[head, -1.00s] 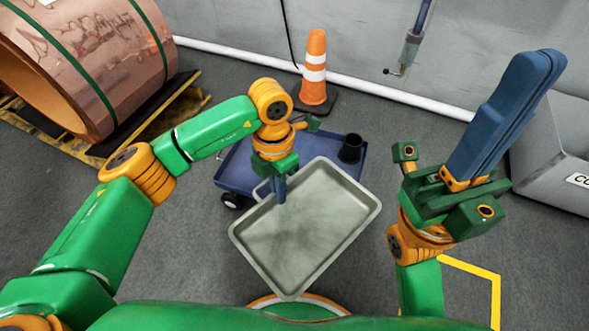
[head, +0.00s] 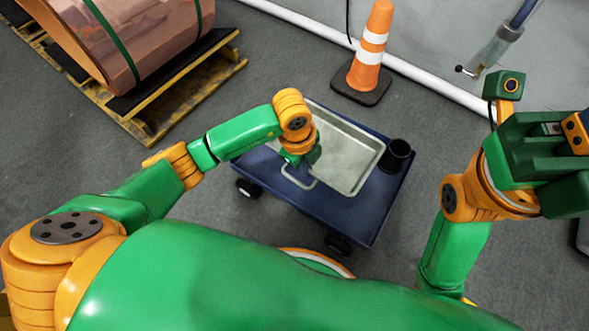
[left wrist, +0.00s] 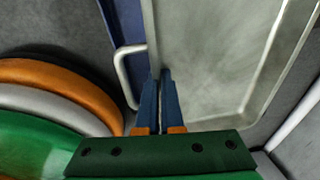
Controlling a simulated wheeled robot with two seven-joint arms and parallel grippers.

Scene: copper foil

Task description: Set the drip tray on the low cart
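The drip tray (head: 352,158) is a shallow, pale grey metal pan with a wire handle (left wrist: 124,72). In the head view it lies over the left and middle part of the blue low cart (head: 345,215); I cannot tell whether it bears fully on the deck. My left gripper (left wrist: 161,80) is at the tray's near-side wall beside the handle, its blue fingers close together on the rim. In the head view my wrist hides part of that wall. My right gripper (head: 572,130) is at the right edge, its fingers mostly out of frame.
A black cup (head: 397,156) stands on the cart's right end, close to the tray. An orange cone (head: 369,55) stands behind the cart, before a white wall pipe (head: 420,78). A copper coil (head: 140,40) rests on a yellow pallet (head: 175,95) at upper left.

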